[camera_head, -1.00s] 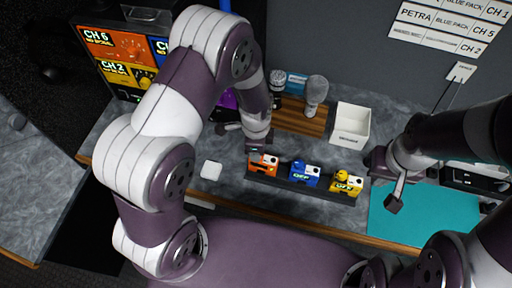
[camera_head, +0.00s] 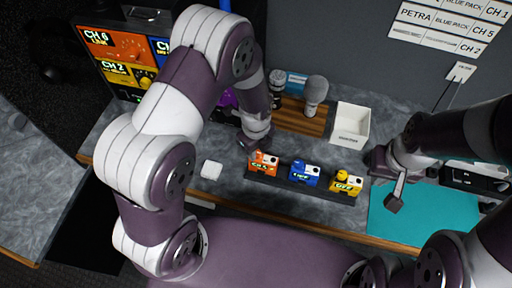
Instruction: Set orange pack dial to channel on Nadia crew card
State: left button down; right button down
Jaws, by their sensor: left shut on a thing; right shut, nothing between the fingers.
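The orange pack (camera_head: 263,162) stands at the left end of a dark rack (camera_head: 305,188), with a small lit display whose text I cannot read for sure. My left gripper (camera_head: 256,147) comes down over its top left, shut on what looks like its dial, which the gripper hides. Wall cards (camera_head: 450,25) at the top right show "PETRA", "BLUE PACK" and "CH 5"; other lines read "CH 1" and "CH 2". No Nadia name is readable. My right gripper (camera_head: 395,198) is shut and empty above the teal mat (camera_head: 430,222).
The blue pack (camera_head: 304,174) and yellow pack (camera_head: 346,183) stand right of the orange one. Behind are a white bin (camera_head: 351,124), a microphone (camera_head: 315,92) and a wooden board (camera_head: 293,118). A white square (camera_head: 211,170) lies left. A panel (camera_head: 118,50) shows orange "CH 6", yellow "CH 2".

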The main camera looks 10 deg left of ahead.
dwell(0.3)
pick_arm(q)
jog(key=c, duration=0.9)
grip_release()
jog(key=shift+o, duration=0.2)
jog(key=shift+r, duration=0.1)
notch_tip(320, 180, up, 12)
jog(key=b, duration=0.2)
jog(key=shift+r, duration=0.25)
